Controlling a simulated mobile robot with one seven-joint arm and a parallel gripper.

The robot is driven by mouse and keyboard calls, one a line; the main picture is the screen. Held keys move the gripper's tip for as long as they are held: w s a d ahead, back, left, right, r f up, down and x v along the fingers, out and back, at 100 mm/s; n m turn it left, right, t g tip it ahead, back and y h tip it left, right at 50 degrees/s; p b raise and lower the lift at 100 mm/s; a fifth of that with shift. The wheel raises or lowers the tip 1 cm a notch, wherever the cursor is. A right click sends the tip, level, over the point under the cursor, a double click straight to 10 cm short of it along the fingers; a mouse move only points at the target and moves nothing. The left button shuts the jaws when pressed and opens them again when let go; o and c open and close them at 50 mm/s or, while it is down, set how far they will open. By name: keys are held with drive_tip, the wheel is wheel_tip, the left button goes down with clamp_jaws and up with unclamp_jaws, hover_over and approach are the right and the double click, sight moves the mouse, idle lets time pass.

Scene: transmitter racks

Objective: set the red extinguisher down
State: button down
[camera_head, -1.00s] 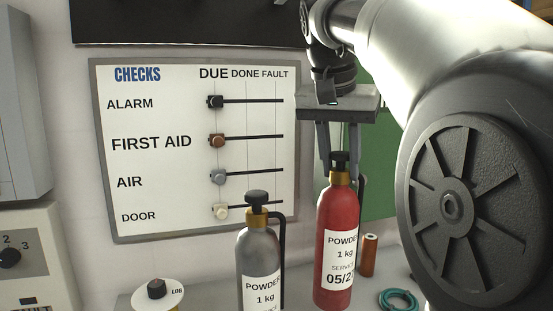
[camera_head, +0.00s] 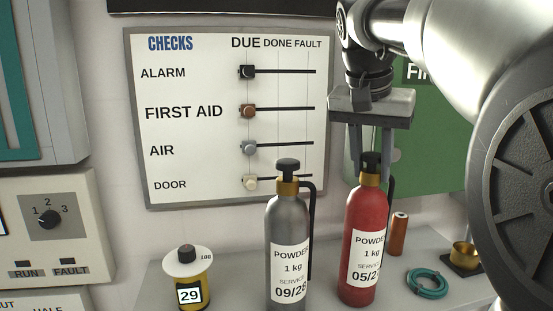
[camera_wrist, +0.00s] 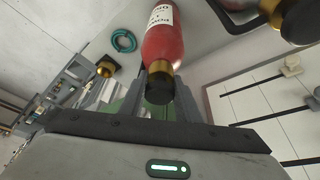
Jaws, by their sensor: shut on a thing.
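The red extinguisher (camera_head: 362,240) has a black top, a brass collar and a white label. It is upright at the shelf (camera_head: 220,250), right of the grey extinguisher (camera_head: 288,225). Whether its base touches the shelf I cannot tell. My gripper (camera_head: 371,172) points down from above and is shut on the black top of the red extinguisher. In the wrist view the red extinguisher (camera_wrist: 164,42) extends away from between the two fingers of my gripper (camera_wrist: 160,98). Part of its head is hidden by the fingers.
The grey extinguisher stands close on the left. An orange cylinder (camera_head: 399,235), a teal ring (camera_head: 427,284) and a brass cup (camera_head: 463,254) are on the right. A yellow log counter (camera_head: 188,280) stands further left. The checks board (camera_head: 185,131) is behind.

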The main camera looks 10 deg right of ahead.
drive_tip(key=c, duration=1.7)
unclamp_jaws()
drive_tip(key=shift+f, duration=0.1)
drive_tip(key=o, duration=0.4)
drive_tip(key=shift+s+a+r, duration=0.1)
drive_tip(key=shift+r, duration=0.4)
drive_tip(key=p+v, duration=0.4)
drive_tip(key=v, duration=0.7)
drive_tip(key=s+a+f+n+y, duration=0.1)
drive_tip(key=s+a+f+n, duration=0.2)
drive_tip(key=f, duration=0.6)
drive_tip(key=s+a+f+n+t+y, duration=0.1)
drive_tip(key=s+a+f+n, duration=0.1)
drive_tip(key=s+f, duration=0.4)
drive_tip(key=s+a+f+n+t+y, duration=0.1)
drive_tip(key=s+a+f+n, duration=0.2)
drive_tip(key=f, duration=0.8)
drive_tip(key=shift+s+a+f+n, duration=0.3)
drive_tip(key=shift+s+a+f, duration=0.1)
drive_tip(key=shift+s+a, duration=0.45)
